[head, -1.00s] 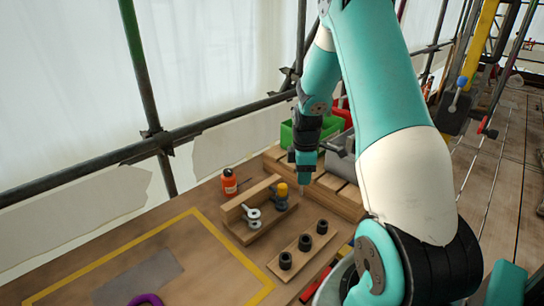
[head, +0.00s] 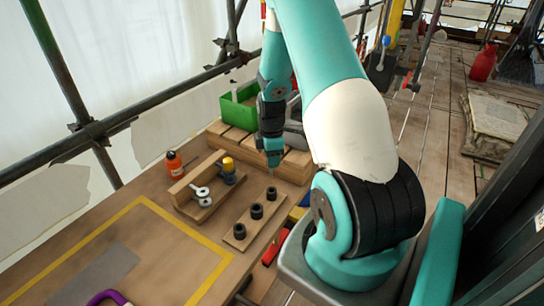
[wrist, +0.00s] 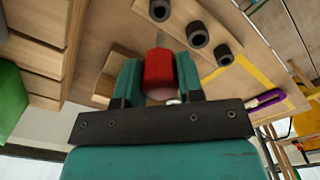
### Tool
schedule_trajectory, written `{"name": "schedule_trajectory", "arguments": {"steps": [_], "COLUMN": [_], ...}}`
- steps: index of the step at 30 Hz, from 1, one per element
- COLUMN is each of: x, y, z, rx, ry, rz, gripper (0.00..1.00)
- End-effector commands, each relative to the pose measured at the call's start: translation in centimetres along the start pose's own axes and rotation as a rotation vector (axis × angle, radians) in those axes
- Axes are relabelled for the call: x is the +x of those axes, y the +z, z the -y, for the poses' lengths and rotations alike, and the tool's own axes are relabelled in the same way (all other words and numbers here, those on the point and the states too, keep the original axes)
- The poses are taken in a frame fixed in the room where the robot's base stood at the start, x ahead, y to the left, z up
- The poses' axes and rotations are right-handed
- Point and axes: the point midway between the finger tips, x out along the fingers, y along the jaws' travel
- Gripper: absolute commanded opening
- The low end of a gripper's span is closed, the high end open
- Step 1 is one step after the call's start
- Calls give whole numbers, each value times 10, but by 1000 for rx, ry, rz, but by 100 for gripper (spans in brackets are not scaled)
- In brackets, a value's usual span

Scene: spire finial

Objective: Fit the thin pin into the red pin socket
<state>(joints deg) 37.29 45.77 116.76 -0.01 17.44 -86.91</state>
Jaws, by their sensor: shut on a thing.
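My gripper (head: 273,160) hangs over the bench, pointing down. In the wrist view its teal fingers (wrist: 158,76) are shut on a red cylindrical piece, which I take to be the head of the thin pin (wrist: 158,68). In the head view a faint thin tip shows below the fingers, above the board. A wooden strip (head: 248,221) bears three dark round sockets: far (head: 270,193), middle (head: 256,211) and near (head: 240,231). The gripper is short of and above the far one, apart from it. No socket looks red, so I cannot tell which is the red pin socket.
A wooden rack (head: 194,207) with metal eye pieces and a yellow-topped item (head: 228,165) stands left of the strip. An orange bottle (head: 174,163), a green bin (head: 237,108) and wooden blocks (head: 294,168) are nearby. A red tool (head: 272,248) lies right of the strip. The yellow-outlined area is mostly clear.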

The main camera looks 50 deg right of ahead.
Motion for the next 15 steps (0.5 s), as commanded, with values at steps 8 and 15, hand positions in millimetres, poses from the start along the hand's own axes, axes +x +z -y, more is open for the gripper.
{"name": "schedule_trajectory", "arguments": {"steps": [8, 15], "x": [31, 47], "y": [2, 2], "z": [0, 0], "rx": [4, 4], "ry": [-2, 1], "rz": [0, 0], "gripper": [10, 10]}}
